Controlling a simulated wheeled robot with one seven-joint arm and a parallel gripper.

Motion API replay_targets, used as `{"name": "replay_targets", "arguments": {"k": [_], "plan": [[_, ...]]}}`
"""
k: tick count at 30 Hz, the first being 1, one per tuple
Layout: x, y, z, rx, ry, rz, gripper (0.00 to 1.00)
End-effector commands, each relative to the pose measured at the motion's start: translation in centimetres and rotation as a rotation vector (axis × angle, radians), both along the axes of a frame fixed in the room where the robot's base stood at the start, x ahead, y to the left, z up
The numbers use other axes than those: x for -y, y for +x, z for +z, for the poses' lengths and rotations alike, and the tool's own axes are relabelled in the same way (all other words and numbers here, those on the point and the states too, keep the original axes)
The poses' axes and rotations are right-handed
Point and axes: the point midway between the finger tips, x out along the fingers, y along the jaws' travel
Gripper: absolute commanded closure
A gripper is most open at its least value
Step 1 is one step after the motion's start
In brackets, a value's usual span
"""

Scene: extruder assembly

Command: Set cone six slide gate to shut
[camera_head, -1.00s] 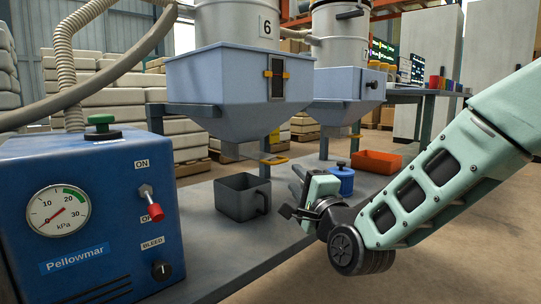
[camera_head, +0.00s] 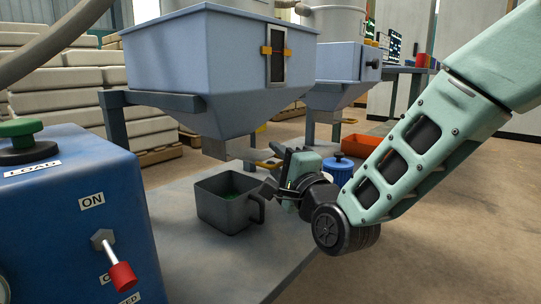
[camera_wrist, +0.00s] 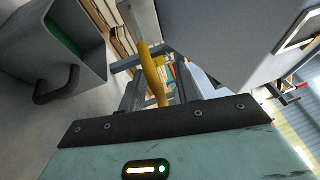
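The cone six hopper (camera_head: 215,65) is the nearer blue-grey cone. Its slide gate (camera_head: 230,149) is a grey piece at the cone's lower outlet, with a yellow handle (camera_head: 264,163) on its right. My gripper (camera_head: 269,169) is right beside the handle, its dark fingers spread apart. In the wrist view the handle (camera_wrist: 152,72) stands between the two grey fingers (camera_wrist: 157,92), with gaps seen on both sides. I cannot tell if a finger touches it. How far the gate is slid is hard to tell.
A grey mug (camera_head: 228,208) with green contents stands under the outlet; it also shows in the wrist view (camera_wrist: 75,35). A blue lidded jar (camera_head: 340,168) and an orange bin (camera_head: 370,146) stand farther back. A blue vacuum unit (camera_head: 90,215) fills the left front.

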Motion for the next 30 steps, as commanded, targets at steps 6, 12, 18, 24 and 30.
{"name": "replay_targets", "arguments": {"k": [6,12,18,24,30], "plan": [[0.0,0.0,0.0,0.000,0.000,0.000,0.68],[0.0,0.0,0.1,0.001,0.000,0.000,1.00],[-0.8,0.6,0.2,0.004,0.003,0.001,1.00],[-3.6,2.8,0.4,0.007,0.006,0.001,1.00],[-4.5,3.5,0.5,0.009,0.006,-0.001,1.00]]}}
